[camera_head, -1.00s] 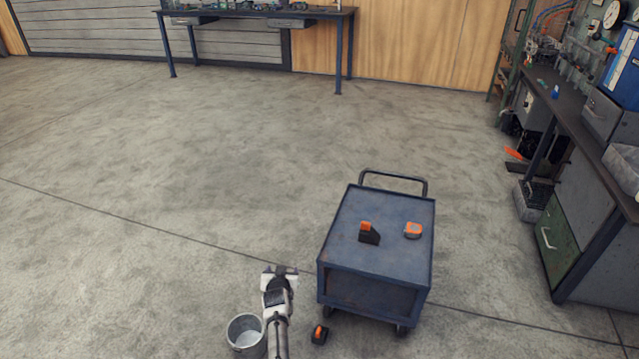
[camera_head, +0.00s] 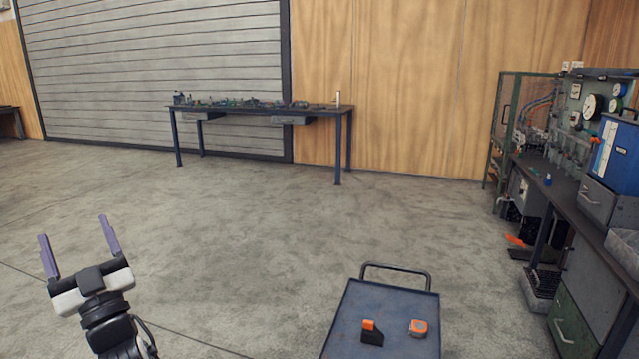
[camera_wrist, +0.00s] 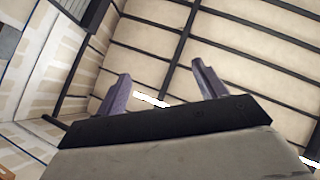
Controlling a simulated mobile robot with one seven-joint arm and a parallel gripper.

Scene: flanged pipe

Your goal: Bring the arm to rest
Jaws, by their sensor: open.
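My gripper (camera_head: 79,246) is at the lower left of the head view, raised and pointing up. Its two purple fingers are spread apart with nothing between them. In the wrist view my gripper (camera_wrist: 160,92) is also open and empty, with the ceiling and its dark beams behind it. No object touches the fingers in either view.
A blue cart (camera_head: 345,315) stands at the bottom right of centre, bearing a black and orange block (camera_head: 371,333) and an orange tape measure (camera_head: 418,327). A workbench (camera_head: 345,140) stands at the back. A cluttered bench (camera_head: 560,215) lines the right. The middle floor is clear.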

